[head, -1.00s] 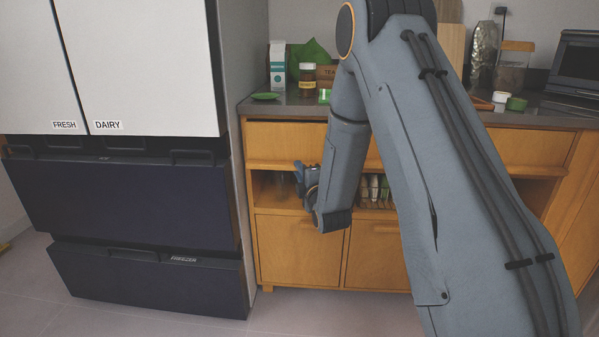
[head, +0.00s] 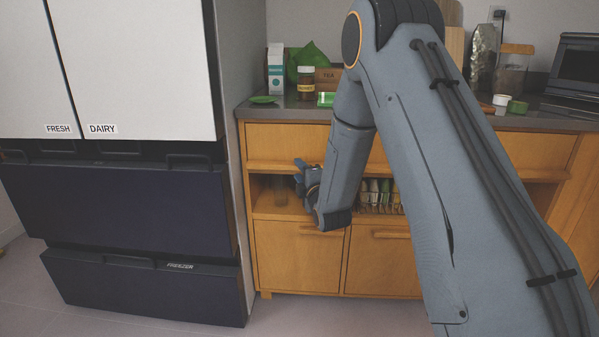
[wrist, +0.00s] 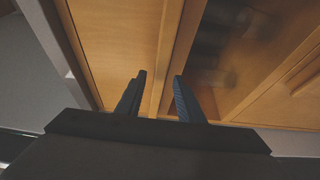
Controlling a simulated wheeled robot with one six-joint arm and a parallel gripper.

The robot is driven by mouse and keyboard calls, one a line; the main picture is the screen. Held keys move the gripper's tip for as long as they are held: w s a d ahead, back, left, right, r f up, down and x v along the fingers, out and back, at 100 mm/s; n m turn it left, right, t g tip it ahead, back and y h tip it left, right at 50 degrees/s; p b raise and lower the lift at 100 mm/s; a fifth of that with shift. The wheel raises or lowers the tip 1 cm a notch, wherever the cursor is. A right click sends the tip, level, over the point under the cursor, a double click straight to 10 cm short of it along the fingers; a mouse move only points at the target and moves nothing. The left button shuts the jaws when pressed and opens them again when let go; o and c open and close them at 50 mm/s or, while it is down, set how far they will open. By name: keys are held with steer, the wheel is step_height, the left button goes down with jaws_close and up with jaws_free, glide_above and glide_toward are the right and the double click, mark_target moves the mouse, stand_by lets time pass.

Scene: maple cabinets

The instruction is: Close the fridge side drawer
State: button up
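The wooden drawer front (head: 285,140) on the fridge side of the maple cabinet sits under the grey counter. A dark strip runs along its top edge; I cannot tell how far it is pulled out. My gripper (head: 299,178) is below this front, before the open shelf, and partly hidden behind my arm. In the wrist view my gripper (wrist: 159,75) has its two fingers apart with nothing between them. Wooden panels (wrist: 120,45) lie beyond the fingertips. I cannot tell whether the fingers touch any wood.
The fridge (head: 125,200) stands close at the left, with its dark freezer drawer (head: 145,285) low down. The open shelf holds a glass (head: 280,190) and several bottles (head: 378,192). Cabinet doors (head: 300,257) are below. The counter (head: 285,112) carries several items. Floor shows in front.

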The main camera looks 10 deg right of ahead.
steer(key=s+d, duration=0.1)
steer(key=s, duration=0.6)
steer(key=shift+p, duration=0.35)
steer(key=s+a+r+m+g+h, duration=0.15)
steer(key=s+m+g, duration=0.4)
steer(key=s, duration=0.85)
steer(key=s+a+r+m+g, duration=0.25)
steer(key=s+m+g, duration=0.3)
steer(key=s, duration=0.95)
steer(key=s+a+r+m+g, duration=0.15)
steer(key=s+m+g, duration=0.4)
steer(key=s, duration=0.85)
steer(key=s+d+r+m+g+h+p, duration=0.1)
steer(key=d+r+m+p, duration=0.2)
steer(key=d+r+p, duration=0.6)
steer(key=r+p, duration=0.1)
steer(key=p, duration=1)
steer(key=shift+r, duration=0.35)
